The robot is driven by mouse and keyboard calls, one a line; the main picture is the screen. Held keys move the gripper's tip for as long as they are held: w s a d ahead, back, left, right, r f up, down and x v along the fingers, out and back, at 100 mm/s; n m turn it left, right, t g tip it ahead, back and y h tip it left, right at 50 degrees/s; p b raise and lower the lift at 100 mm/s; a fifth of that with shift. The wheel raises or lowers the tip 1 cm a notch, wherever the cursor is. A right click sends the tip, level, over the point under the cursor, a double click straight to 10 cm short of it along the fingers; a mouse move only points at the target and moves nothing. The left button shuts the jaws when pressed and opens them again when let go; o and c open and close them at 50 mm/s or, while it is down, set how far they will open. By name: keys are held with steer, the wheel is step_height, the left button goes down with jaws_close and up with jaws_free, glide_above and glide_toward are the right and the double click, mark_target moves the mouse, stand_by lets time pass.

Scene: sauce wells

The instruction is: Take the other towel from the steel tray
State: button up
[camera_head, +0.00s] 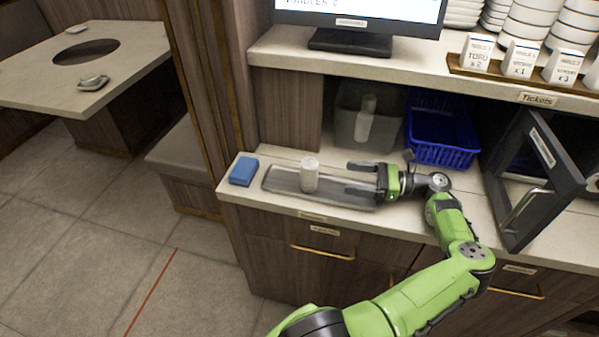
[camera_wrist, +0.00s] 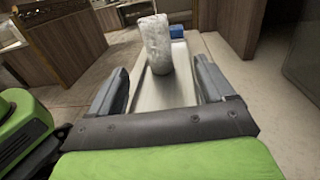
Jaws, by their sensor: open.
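A rolled white towel (camera_head: 309,175) stands upright on the steel tray (camera_head: 345,193), toward the tray's left part. My gripper (camera_head: 352,178) is open and level over the right part of the tray, its fingers pointing left toward the towel. In the wrist view the towel (camera_wrist: 157,44) stands ahead of my gripper (camera_wrist: 160,85), beyond and between the fingertips, not touching them. The bare tray (camera_wrist: 165,90) shows between the fingers. The tray's right end is partly hidden by my gripper.
A blue block (camera_head: 243,171) lies left of the tray, near the counter's left edge. Behind are a grey bin (camera_head: 385,130) holding a pale cylinder and a blue basket (camera_head: 440,135). A dark open door (camera_head: 530,180) stands to the right. A shelf (camera_head: 420,75) overhangs the back.

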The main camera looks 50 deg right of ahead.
mark_target(303, 172)
steer(key=b+x, duration=0.1)
steer(key=x, duration=0.3)
steer(key=b+x, duration=0.2)
steer(key=x, duration=0.2)
steer(key=shift+w+a+f, duration=0.1)
steer(key=shift+a+f, duration=0.05)
steer(key=shift+f, duration=0.05)
steer(key=b+x, duration=0.5)
steer(key=b, duration=0.1)
steer(key=shift+w+a, duration=0.2)
steer(key=shift+a, duration=0.15)
steer(key=shift+w+a+r, duration=0.1)
steer(key=shift+w+r, duration=0.05)
steer(key=shift+r, duration=0.15)
